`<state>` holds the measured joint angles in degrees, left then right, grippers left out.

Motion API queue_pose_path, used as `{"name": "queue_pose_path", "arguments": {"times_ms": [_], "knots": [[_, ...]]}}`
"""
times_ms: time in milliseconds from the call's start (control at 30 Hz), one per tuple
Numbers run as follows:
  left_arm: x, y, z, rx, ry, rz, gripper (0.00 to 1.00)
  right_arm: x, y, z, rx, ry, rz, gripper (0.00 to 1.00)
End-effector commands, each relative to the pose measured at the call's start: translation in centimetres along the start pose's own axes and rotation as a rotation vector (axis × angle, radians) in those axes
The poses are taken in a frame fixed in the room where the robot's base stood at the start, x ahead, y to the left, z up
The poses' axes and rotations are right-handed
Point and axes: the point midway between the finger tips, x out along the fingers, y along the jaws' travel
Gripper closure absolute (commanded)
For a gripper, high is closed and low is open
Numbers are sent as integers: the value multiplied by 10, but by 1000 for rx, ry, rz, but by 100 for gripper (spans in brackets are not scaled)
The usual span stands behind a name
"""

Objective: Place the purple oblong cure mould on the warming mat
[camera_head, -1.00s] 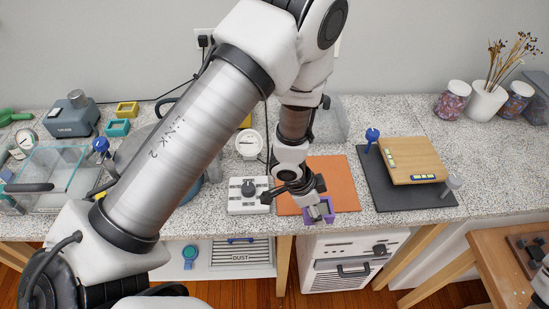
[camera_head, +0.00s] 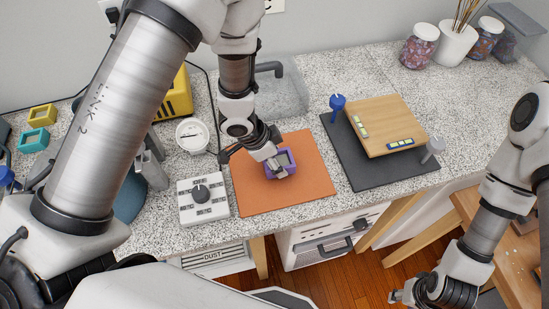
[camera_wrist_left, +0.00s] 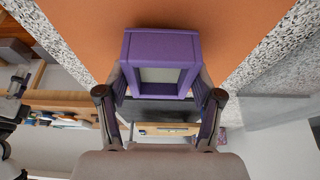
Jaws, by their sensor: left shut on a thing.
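The purple oblong cure mould (camera_head: 291,158) is a small open frame with a pale inside. In the head view it is over the middle of the orange mat (camera_head: 250,196). My left gripper (camera_head: 278,167) is shut on the mould from above. In the left wrist view the mould (camera_wrist_left: 160,43) sits between the two fingers, with orange mat (camera_wrist_left: 85,30) behind it. I cannot tell whether its underside touches the mat. My right gripper (camera_head: 408,294) hangs at the lower right, away from the bench; its finger opening is unclear.
A clear bin (camera_head: 275,92) stands behind. Orange mat surface around the mould is bare.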

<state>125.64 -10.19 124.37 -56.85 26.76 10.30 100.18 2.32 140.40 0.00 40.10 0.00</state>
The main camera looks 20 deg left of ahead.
Motion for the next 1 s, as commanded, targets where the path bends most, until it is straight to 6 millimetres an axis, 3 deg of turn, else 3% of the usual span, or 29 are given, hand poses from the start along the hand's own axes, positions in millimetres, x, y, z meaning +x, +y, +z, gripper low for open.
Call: {"name": "queue_pose_path", "arguments": {"times_ms": [33,400,433,500,833,1000], "knots": [[14,0,5,3,2,-1,72,16,0,0,0,0,0,60],[13,0,4,2,1,0,72,13,0,-1,-1,2,0,60],[12,0,4,2,1,0,27,13,0,-1,-1,2,0,60],[12,0,4,2,1,0,9,12,0,-1,-1,2,0,60],[10,0,3,3,1,0,9,11,0,-1,-1,2,0,60],[-12,-1,1,2,4,-2,9,9,0,-1,-1,2,0,60]]}}
